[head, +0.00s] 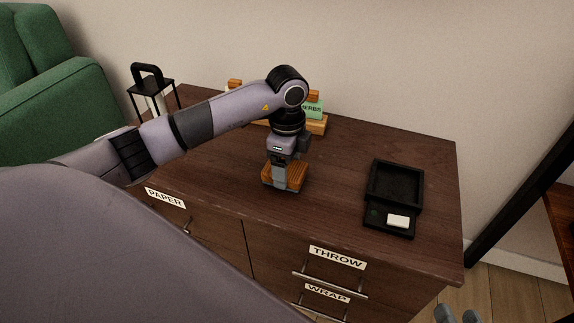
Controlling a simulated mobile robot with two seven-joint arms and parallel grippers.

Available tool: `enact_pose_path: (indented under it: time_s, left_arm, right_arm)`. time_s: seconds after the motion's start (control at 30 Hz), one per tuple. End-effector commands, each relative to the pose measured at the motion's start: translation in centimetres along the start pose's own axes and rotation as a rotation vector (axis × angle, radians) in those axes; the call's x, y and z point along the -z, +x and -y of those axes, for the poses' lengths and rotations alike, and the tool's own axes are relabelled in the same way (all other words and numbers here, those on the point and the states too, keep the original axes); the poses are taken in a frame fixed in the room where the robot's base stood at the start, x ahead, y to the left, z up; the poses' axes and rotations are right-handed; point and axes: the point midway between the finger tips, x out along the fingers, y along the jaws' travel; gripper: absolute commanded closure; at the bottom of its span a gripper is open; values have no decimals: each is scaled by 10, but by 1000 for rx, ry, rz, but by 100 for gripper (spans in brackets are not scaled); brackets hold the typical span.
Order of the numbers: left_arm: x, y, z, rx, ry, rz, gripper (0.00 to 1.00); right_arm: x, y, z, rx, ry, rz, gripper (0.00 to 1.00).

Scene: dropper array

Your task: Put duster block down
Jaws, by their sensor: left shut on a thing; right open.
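My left gripper (278,172) points down over the dresser top and is shut on the wooden duster block (295,177). The block is orange-brown with a darker lower edge, and the fingers hide part of it. It is at or very close to the dresser top (335,190); I cannot tell for sure whether it touches. My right gripper (458,315) shows only as two grey fingertips at the bottom right edge, apart and empty, beyond the dresser's front corner.
A black tray (420,199) with a white block (398,221) stands at right. A wooden rack (318,126) with a green HERBS packet (313,109) is behind my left wrist. A black-framed holder (147,76) stands at back left. Dresser top between block and tray is clear.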

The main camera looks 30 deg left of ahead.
Motion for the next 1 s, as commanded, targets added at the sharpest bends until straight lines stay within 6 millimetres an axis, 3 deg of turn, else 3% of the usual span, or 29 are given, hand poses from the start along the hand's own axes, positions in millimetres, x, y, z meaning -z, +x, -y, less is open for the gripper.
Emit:
enact_pose_path:
  time_s: [0.07, 0.1, 0.17, 0.2, 0.57, 0.83, 1.0]
  left_arm:
    - [0, 3, 0, 0, 0, 0, 58]
    - [0, 3, 0, 0, 0, 0, 23]
    - [0, 3, 0, 0, 0, 0, 4]
    - [0, 3, 0, 0, 0, 0, 1]
    - [0, -6, 0, 1, 0, 0, 1]
    - [0, -61, 1, 4, -1, -1, 1]
    - [0, -95, 1, 4, -1, -1, 1]
  right_arm:
    - [0, 0, 0, -1, -1, 0, 57]
    - [0, 0, 0, -1, -2, 0, 57]
    - [0, 0, 0, -1, -2, 0, 57]
    - [0, 0, 0, -1, -2, 0, 57]
    - [3, -1, 1, 2, 3, 1, 57]
    - [8, 5, 11, 31, 82, 55, 57]
    - [7, -4, 1, -23, 26, 75, 57]
